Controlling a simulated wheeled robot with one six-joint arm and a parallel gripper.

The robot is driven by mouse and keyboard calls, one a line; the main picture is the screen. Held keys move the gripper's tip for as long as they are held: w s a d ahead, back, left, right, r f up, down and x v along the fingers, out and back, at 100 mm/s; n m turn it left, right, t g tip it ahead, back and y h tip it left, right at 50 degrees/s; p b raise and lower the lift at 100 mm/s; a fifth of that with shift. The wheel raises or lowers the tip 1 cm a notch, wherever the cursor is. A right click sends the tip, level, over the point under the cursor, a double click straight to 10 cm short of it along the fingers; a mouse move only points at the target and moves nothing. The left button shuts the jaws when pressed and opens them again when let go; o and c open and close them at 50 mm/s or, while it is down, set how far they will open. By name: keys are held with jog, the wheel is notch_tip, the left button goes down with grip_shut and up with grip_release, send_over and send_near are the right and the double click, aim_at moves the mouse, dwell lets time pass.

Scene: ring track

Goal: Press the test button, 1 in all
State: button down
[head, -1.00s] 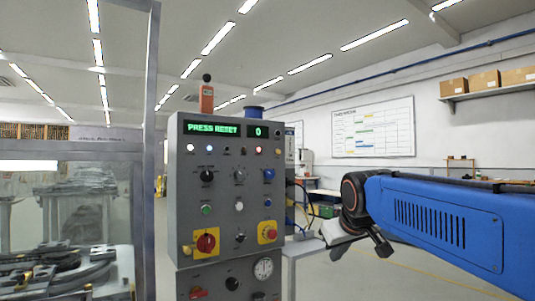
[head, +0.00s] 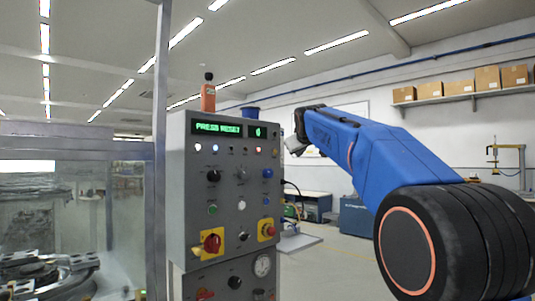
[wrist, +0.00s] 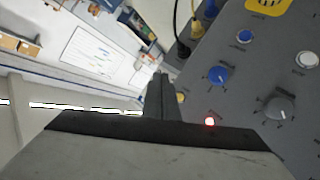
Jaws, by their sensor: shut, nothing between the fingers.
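The grey control panel (head: 222,190) stands upright in the middle of the head view. Its green display (head: 218,129) reads "PRESS RESET", with a small digit display (head: 257,132) beside it. A row of buttons holds a green one (head: 212,209), a white one (head: 241,206) and a blue one (head: 266,201). Labels are too small to read, so I cannot tell which is the test button. My gripper (head: 295,147) is shut and empty near the panel's upper right edge. In the wrist view its fingers (wrist: 163,88) point beside the blue knob (wrist: 217,75) and red lamp (wrist: 210,122).
A red emergency knob (head: 212,243) and a yellow-plated one (head: 267,231) stick out low on the panel. A glass-walled enclosure (head: 75,220) stands left. Cables (head: 290,190) hang at the panel's right side. Open floor lies to the right.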

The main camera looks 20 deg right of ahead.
aim_at(275, 152)
jog(key=shift+w+r, duration=0.25)
jog(key=shift+r, duration=0.1)
jog(key=w+a, duration=0.3)
jog(key=w, duration=0.5)
jog(key=shift+w, duration=0.15)
dwell(0.4)
jog(key=shift+w, duration=0.15)
dwell(1.8)
jog(key=shift+w+a, duration=0.15)
jog(key=shift+w, duration=0.1)
jog(key=shift+w+a, duration=0.15)
jog(key=shift+w, duration=0.2)
dwell(0.8)
jog(key=shift+s, duration=0.1)
dwell(0.4)
jog(key=shift+s+d, duration=0.3)
jog(key=shift+s, duration=0.35)
